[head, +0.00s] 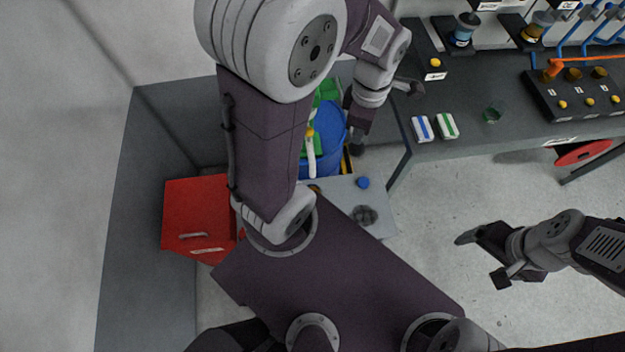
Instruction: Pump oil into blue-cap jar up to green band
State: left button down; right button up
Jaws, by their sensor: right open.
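A blue round cap (363,182) shows from above on a light grey surface (382,200); no jar wall or green band can be made out. A large blue drum (331,145) stands behind my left arm, partly hidden, with green parts and a pale, yellow-tipped piece at its top that may be the pump. My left gripper (357,146) hangs beside the drum's right side; its fingertips are too dark to tell apart. My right gripper (480,259) is open and empty over bare floor at the right.
A red cabinet (190,220) stands left. Floor between bench and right gripper is clear.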

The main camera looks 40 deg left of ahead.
notch_tip(320, 180, up, 10)
jog(key=p, duration=0.9)
jog(key=shift+r, duration=0.2)
